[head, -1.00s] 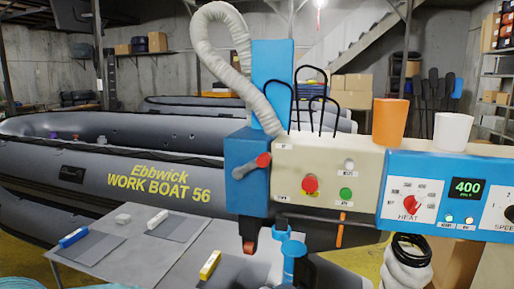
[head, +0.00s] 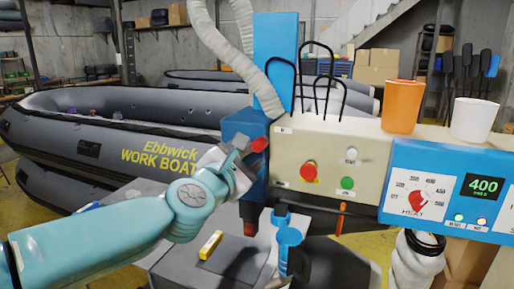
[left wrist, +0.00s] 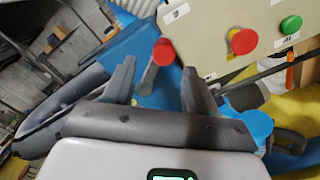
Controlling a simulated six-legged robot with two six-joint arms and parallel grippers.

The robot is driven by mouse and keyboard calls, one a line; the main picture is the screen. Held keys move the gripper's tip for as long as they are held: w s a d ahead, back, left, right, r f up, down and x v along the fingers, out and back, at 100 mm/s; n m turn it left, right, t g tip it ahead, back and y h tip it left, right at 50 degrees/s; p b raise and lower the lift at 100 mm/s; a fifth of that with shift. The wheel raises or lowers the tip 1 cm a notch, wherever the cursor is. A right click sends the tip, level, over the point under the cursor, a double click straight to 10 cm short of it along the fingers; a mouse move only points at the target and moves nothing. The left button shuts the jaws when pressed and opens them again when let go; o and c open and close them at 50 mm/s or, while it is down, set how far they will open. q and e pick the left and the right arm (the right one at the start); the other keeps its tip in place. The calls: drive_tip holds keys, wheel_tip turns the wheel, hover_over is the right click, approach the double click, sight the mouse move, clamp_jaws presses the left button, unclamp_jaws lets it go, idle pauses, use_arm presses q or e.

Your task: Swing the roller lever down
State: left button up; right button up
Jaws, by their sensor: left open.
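The roller lever has a red knob (head: 259,144) and sits on the front of the blue housing of the machine. Its grey arm is mostly hidden behind my gripper in the head view. In the left wrist view the knob (left wrist: 163,52) and short grey arm show whole, slanting up to the right. My left gripper (head: 241,152) is at the lever, open and empty. In the left wrist view its two fingers (left wrist: 158,84) stand either side of the lever's line, with the knob beyond them. Contact cannot be told. My right gripper is not in view.
Right of the lever a beige panel (head: 330,205) carries a red button (head: 309,171) and a green button (head: 347,183). A blue heat panel (head: 450,165) stands further right. A grey table (head: 220,260) with a yellow block (head: 210,244) lies below. Grey boats fill the back left.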

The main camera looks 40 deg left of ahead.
sight(254, 148)
use_arm(q)
drive_tip(key=x, duration=0.5)
drive_tip(key=shift+w+d, duration=0.2)
drive_tip(key=shift+w, duration=0.1)
drive_tip(key=shift+w+a+p, duration=0.3)
drive_tip(key=shift+a, duration=0.05)
drive_tip(key=shift+w+d, duration=0.25)
drive_tip(key=shift+w, duration=0.05)
drive_tip(key=shift+s+a+f, duration=0.1)
drive_tip(key=shift+a, duration=0.1)
drive_tip(key=c, duration=0.9)
drive_tip(key=shift+d, duration=0.1)
clamp_jaws()
